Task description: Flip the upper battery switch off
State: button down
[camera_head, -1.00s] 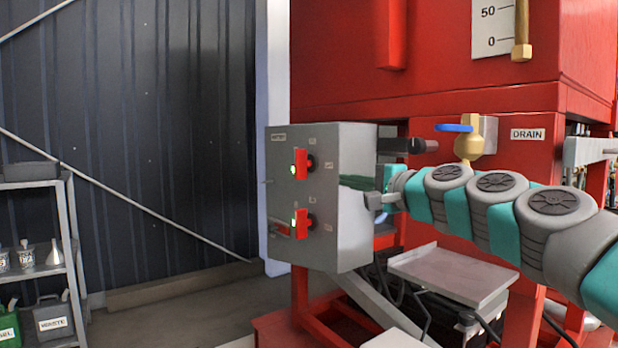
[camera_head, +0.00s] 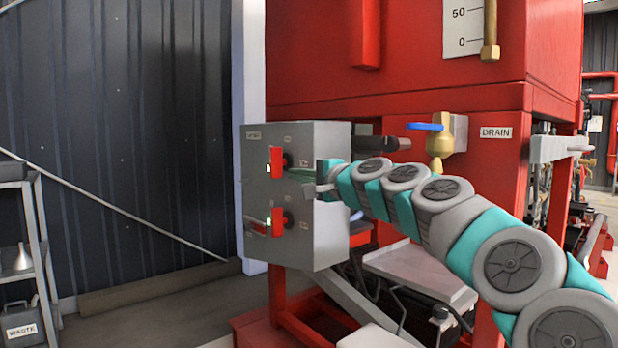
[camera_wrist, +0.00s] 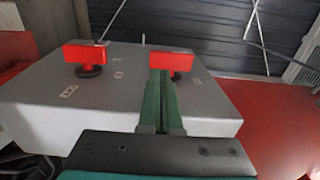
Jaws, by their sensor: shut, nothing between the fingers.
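The grey battery switch box (camera_head: 325,225) has two red switch handles on its front, one above the other. The upper switch (camera_head: 277,162) and the lower switch (camera_head: 278,221) both have upright red handles. My gripper (camera_head: 297,174) is shut and empty, its green fingers just right of the upper switch's handle. In the wrist view my fingers (camera_wrist: 160,80) overlap the left part of the right-hand red handle (camera_wrist: 180,63), which appears to be the upper switch. The other red handle (camera_wrist: 88,54) stands clear to the left. I cannot tell whether the fingers touch the handle.
A blue-handled brass valve (camera_head: 438,143) and a DRAIN label (camera_head: 495,133) are on the red pump frame to the right. A grey shelf (camera_head: 40,235) stands far left. Floor between shelf and box looks clear.

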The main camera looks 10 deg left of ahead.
aim_at(277, 176)
jog(key=shift+x, duration=2.65)
jog(key=shift+a+f, duration=0.1)
jog(key=shift+a+f+b, duration=0.1)
jog(key=shift+f+b, duration=0.25)
jog(key=shift+b, duration=0.45)
jog(key=t+y+b, duration=0.1)
jog(key=b, duration=0.2)
jog(key=shift+w+f+b, duration=0.1)
jog(key=shift+f+b, duration=0.1)
jog(key=shift+b, duration=0.1)
jog(key=shift+w+a+f+b, duration=0.1)
jog(key=shift+b, duration=0.25)
jog(key=shift+w+a+f, duration=0.1)
jog(key=shift+w+a, duration=0.1)
jog(key=shift+d, duration=0.1)
